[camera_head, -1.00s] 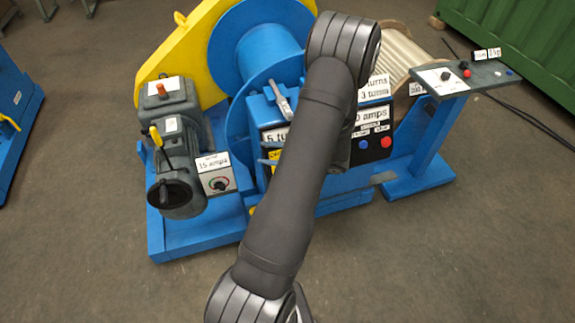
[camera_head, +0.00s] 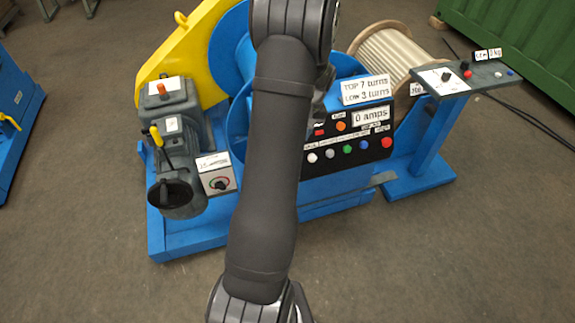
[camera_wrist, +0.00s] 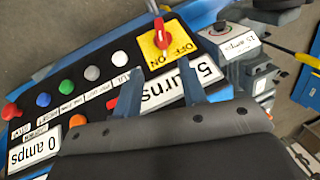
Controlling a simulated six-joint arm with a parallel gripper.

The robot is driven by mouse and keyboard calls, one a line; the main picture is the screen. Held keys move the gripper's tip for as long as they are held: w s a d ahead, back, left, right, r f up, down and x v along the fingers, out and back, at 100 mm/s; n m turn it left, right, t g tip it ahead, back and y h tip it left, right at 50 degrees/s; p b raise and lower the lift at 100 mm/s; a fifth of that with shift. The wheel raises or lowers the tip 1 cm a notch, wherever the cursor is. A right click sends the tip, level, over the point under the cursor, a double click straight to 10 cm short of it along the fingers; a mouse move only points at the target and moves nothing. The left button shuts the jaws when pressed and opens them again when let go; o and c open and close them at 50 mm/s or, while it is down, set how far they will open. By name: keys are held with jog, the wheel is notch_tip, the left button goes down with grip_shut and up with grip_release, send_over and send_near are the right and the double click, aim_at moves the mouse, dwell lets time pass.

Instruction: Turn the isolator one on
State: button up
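In the wrist view, a red rotary switch (camera_wrist: 161,39) sits on a yellow plate (camera_wrist: 176,29) with OFF and ON lettering, which appears upside down. This looks like the isolator; no number shows on it. My gripper (camera_wrist: 161,66) is open, its two blue-grey fingers apart with nothing visible between them. The fingertips appear just short of the plate; I cannot tell how far they are above the panel. In the head view, my arm hides the switch and the gripper.
The black panel (camera_head: 335,166) carries several coloured buttons right of my arm. A "15 amps" box with a knob (camera_head: 220,183) stands left, beside a grey motor (camera_head: 176,150). A side console (camera_head: 470,78) is at the right. Open floor lies in front.

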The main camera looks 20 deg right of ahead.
jog(key=x, duration=1.5)
jog(key=shift+f, duration=0.4)
grip_shut()
